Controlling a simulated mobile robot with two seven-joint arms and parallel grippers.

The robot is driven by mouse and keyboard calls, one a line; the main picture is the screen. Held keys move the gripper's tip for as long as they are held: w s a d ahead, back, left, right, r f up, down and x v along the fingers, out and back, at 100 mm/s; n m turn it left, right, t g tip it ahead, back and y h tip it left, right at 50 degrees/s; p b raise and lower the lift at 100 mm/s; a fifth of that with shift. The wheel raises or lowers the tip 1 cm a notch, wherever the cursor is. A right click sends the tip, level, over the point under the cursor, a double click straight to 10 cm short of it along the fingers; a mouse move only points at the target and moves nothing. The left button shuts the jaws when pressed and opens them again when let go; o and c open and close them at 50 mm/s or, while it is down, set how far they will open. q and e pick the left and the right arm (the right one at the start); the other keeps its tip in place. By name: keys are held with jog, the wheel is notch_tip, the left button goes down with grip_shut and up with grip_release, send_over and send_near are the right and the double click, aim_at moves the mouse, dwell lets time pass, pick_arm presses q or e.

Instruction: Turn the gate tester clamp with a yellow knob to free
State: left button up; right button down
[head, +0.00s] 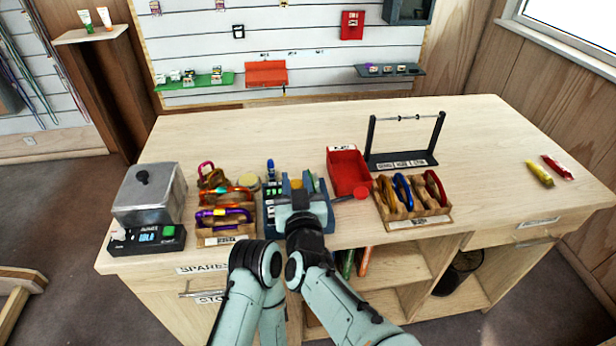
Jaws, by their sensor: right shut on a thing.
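The gate tester (284,188) is a dark blue block at the front edge of the bench, right of the carabiner tray. Its clamp's yellow knob (296,184) shows just past the tip of my right gripper (298,196). My right gripper reaches down over the tester and is shut at the yellow knob. The fingers and the wrist hide much of the knob and the tester's front, so the clamp's angle cannot be read. My left gripper does not show; only part of that arm is at the bottom.
A tray of carabiners (222,234) is left of the tester. The back of the bench is clear.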

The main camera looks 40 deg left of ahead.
dwell(0.3)
jog(key=c, duration=0.9)
grip_release()
jog(key=shift+o, duration=0.2)
jog(key=b+v, duration=0.1)
jog(key=v, duration=1.2)
jog(key=shift+s, duration=0.2)
